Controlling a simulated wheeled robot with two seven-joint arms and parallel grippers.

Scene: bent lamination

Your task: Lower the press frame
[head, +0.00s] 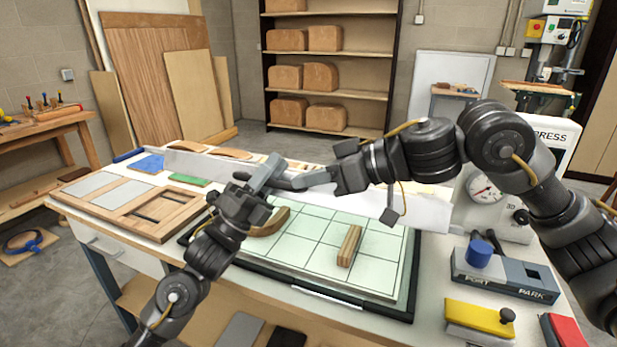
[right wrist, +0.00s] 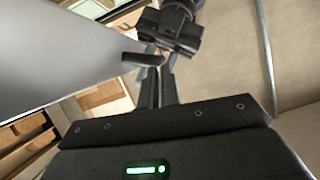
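The press frame (head: 385,205) is a pale panel seen nearly edge-on behind the bed, raised above it. A large grey panel (right wrist: 55,50), seemingly the same frame, fills the upper left of the right wrist view. The press bed (head: 310,255) has a pale green grid inside a dark border. My left gripper (head: 266,172) is at the frame's front, near mid-length. My right gripper (head: 285,182) reaches in from the right beside it. In the right wrist view its fingers (right wrist: 160,85) are close together at a short dark bar (right wrist: 142,58); whether they grip it is unclear.
A curved wooden piece (head: 268,222) and a short wooden block (head: 349,246) stand on the bed. A gauge box (head: 483,190), a blue-knobbed control box (head: 500,275) and a yellow block (head: 480,318) are at the right. A wooden form tray (head: 150,212) lies at the left.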

